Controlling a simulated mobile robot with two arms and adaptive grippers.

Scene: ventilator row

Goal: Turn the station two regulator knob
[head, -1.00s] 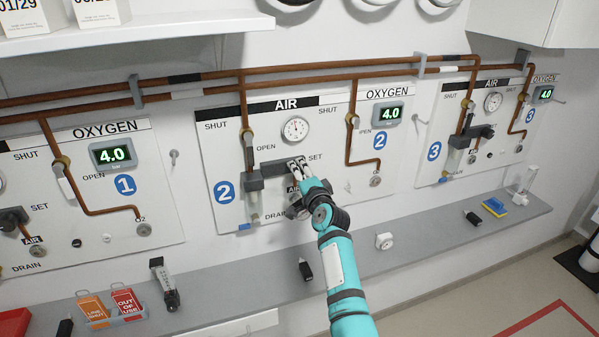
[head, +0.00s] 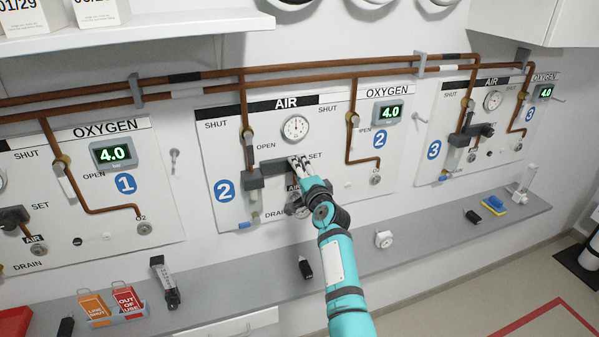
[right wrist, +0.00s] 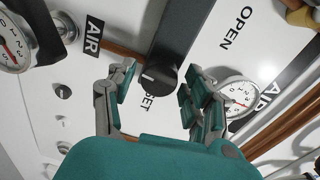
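The station two panel (head: 225,160) carries a dark grey regulator body (head: 255,181) and a round dial gauge (head: 295,128). In the head view my right gripper (head: 300,164) is in front of the regulator, near the SET label, and hides its knob. In the right wrist view the black round regulator knob (right wrist: 159,79) has a white mark and sits at the end of the dark regulator bar (right wrist: 185,30). My right gripper (right wrist: 158,98) is open, one finger on each side of the knob, with visible gaps. My left gripper is not in view.
A grey shelf (head: 225,268) runs below the panels, holding a black item (head: 305,268), a white round item (head: 383,239) and a tag holder (head: 128,317). Copper pipes (head: 330,72) run above. A lower gauge (right wrist: 14,45) lies left in the wrist view.

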